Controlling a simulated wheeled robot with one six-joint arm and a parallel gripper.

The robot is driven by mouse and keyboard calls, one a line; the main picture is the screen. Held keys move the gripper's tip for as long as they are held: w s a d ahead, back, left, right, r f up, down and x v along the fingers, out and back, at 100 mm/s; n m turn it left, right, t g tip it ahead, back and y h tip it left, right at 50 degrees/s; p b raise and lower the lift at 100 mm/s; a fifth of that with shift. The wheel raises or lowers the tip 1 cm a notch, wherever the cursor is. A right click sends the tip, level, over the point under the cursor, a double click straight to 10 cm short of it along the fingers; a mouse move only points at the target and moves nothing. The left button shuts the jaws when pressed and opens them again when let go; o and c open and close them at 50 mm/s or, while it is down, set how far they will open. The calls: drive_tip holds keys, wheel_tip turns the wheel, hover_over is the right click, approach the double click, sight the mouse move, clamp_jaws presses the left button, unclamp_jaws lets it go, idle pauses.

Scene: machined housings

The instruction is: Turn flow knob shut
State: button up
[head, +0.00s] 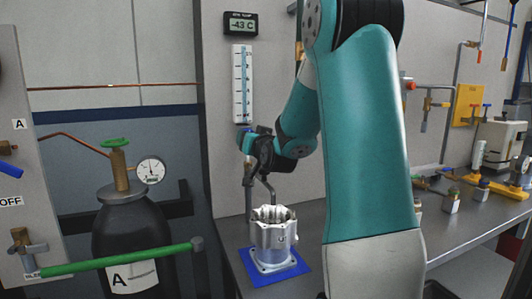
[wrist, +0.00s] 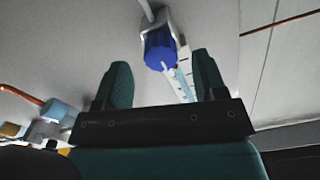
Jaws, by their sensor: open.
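The flow knob (wrist: 160,48) is a ribbed blue knob below the white scaled flow tube (head: 242,85) on the back panel. In the head view a little of the blue knob (head: 241,134) shows beside my gripper (head: 250,150), which partly hides it. In the wrist view my gripper (wrist: 161,63) is open, with one teal finger on each side of the line to the knob. The knob appears beyond the fingertips, between them in the picture, and a gap seems to remain. Nothing is held.
A bent metal spout (head: 267,188) hangs above a silver housing (head: 271,238) on a blue mat (head: 292,270), below my gripper. A dark gas cylinder (head: 118,235) with a gauge (head: 150,171) stands left. A green bar (head: 120,259) crosses its front. Valves line the bench at right.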

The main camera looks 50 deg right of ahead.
drive_tip(key=b+v, duration=0.1)
drive_tip(key=v, duration=0.3)
drive_tip(key=b+v, duration=0.2)
drive_tip(key=v, duration=0.2)
drive_tip(key=b+v, duration=0.1)
drive_tip(key=v, duration=0.3)
drive_tip(key=shift+f, duration=0.35)
drive_tip(key=shift+s+a+r+b, duration=0.2)
drive_tip(key=shift+s+a+b, duration=0.4)
drive_tip(key=shift+b, duration=0.4)
drive_tip(key=shift+s+d, duration=0.1)
drive_tip(key=shift+d, duration=0.05)
drive_tip(key=w+a+f+n+g+y+p, duration=0.1)
drive_tip(key=w+a+n+y+p, duration=0.15)
drive_tip(key=a, duration=0.35)
drive_tip(key=w+a+f+n+g+y+p, duration=0.1)
drive_tip(key=a+n+y, duration=0.1)
drive_tip(key=a+y, duration=0.35)
drive_tip(key=w+a+f+n+g+y+p, duration=0.1)
drive_tip(key=a+n+y+p, duration=0.15)
drive_tip(key=a, duration=0.55)
drive_tip(key=s+a+f+n+g+y+p, duration=0.1)
drive_tip(key=s+a+n+g+y+p, duration=0.2)
drive_tip(key=s+a+n+g, duration=0.6)
drive_tip(key=s+a+g+p, duration=0.2)
drive_tip(key=s+a+g, duration=0.1)
drive_tip(key=s+a, duration=0.4)
drive_tip(key=shift+s+a+f+p, duration=0.3)
drive_tip(key=shift+s+a+p, duration=0.1)
drive_tip(key=shift+a, duration=0.1)
